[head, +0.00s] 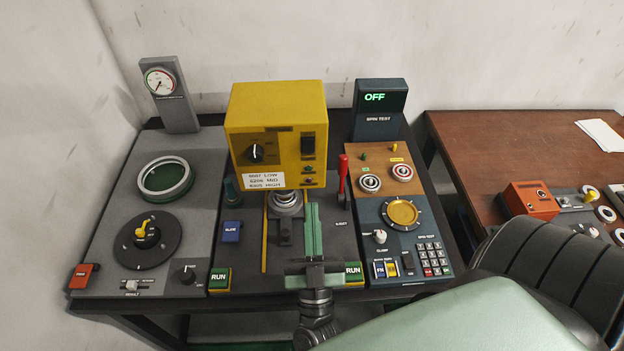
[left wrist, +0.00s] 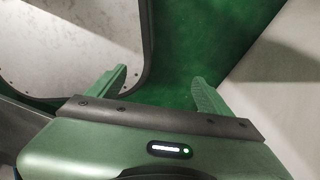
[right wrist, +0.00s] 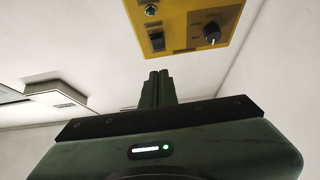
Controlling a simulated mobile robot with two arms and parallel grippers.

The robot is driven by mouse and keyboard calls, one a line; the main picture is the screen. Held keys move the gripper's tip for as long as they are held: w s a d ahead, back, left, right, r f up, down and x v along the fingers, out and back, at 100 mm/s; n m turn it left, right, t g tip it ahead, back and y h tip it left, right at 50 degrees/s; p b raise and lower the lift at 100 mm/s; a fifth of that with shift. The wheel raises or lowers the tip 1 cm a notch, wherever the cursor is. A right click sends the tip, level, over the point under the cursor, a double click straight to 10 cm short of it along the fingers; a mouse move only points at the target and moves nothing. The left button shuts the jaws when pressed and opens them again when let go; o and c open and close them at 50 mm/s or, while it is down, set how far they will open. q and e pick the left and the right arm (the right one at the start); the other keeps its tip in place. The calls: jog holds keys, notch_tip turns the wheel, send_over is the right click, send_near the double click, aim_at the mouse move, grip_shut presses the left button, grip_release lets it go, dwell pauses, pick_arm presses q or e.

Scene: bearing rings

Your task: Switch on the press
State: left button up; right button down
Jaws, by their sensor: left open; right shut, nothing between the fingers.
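The press has a yellow head (head: 277,115) with a black rocker switch (head: 308,145), a black knob (head: 256,153) and small lamps (head: 308,169) on its front. In the right wrist view the yellow head (right wrist: 190,45) is upside down at the top, with the switch (right wrist: 157,40) and knob (right wrist: 212,32) showing. My right gripper (head: 312,207) is shut and empty, below and in front of the switch, apart from it in the right wrist view (right wrist: 158,75). My left gripper (left wrist: 160,82) is open and empty over green floor, outside the head view.
A red-handled lever (head: 343,172) stands right of the press head. Green RUN buttons (head: 219,280) sit at the front edge. A spin-test panel (head: 375,255) with an OFF display (head: 380,98) lies right, a gauge (head: 160,82) and dial left. A brown table (head: 500,140) stands right.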

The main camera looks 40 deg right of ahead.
aim_at(308, 148)
jog(key=p+x, duration=0.1)
jog(key=x, duration=0.2)
jog(key=f+p+x, duration=0.1)
jog(key=x, duration=0.2)
jog(key=w+p+x, duration=0.1)
jog(key=x, duration=0.2)
jog(key=shift+d+f, duration=0.25)
jog(key=shift+d, duration=0.05)
jog(key=shift+w+d+f+p, duration=0.2)
jog(key=shift+w+d+p, duration=0.1)
jog(key=shift+w, duration=0.15)
pick_arm(q)
jog(key=r, duration=0.4)
jog(key=shift+w+d+r, duration=0.2)
jog(key=shift+w+d, duration=0.15)
jog(key=shift+w, duration=0.05)
jog(key=shift+s, duration=0.1)
